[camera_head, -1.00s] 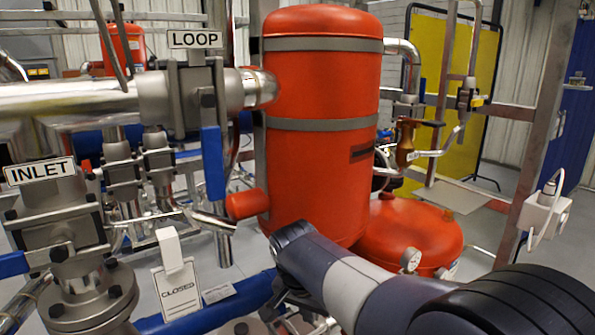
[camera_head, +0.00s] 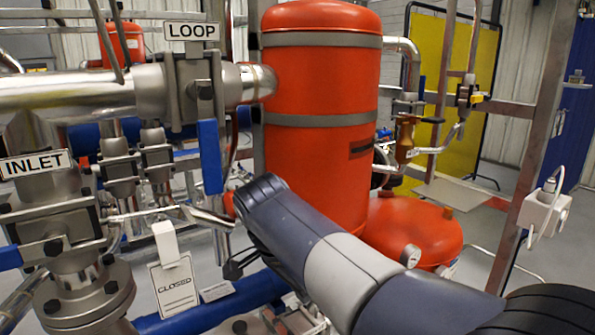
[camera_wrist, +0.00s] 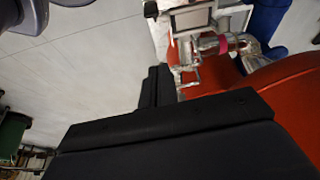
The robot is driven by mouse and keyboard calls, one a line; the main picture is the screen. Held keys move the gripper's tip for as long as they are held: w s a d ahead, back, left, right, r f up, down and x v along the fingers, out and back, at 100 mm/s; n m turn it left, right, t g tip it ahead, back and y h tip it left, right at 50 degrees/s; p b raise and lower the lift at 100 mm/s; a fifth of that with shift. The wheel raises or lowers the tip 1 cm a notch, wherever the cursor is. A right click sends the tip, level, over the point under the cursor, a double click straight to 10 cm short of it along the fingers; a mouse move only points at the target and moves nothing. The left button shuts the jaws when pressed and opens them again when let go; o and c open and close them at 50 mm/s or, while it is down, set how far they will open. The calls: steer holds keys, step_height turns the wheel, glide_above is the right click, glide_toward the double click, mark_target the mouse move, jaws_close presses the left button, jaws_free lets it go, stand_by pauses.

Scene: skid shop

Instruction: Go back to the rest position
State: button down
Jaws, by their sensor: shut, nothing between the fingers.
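My gripper (camera_wrist: 155,88) shows as dark jaws in the wrist view, shut and with nothing between the fingers. It hangs over a pale floor, with a red rounded surface (camera_wrist: 290,95) to its right. In the head view my grey and dark blue arm reaches from the lower right toward the middle, in front of the red tank (camera_head: 320,100).
The LOOP valve's blue handle (camera_head: 210,157) and the INLET valve (camera_head: 55,225) stand to the left. A CLOSED tag (camera_head: 174,287) hangs below. A low red vessel (camera_head: 415,232) with a gauge (camera_head: 410,256) stands right. Blue pipe (camera_head: 215,312) runs beneath.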

steer(key=x, duration=0.9)
steer(key=w+a+n+y+p, duration=0.2)
steer(key=w+n+y, duration=0.3)
steer(key=n, duration=1.2)
steer(key=shift+w+a+t+p, duration=0.35)
steer(key=shift+w+a+t, duration=0.1)
steer(key=shift+w, duration=0.45)
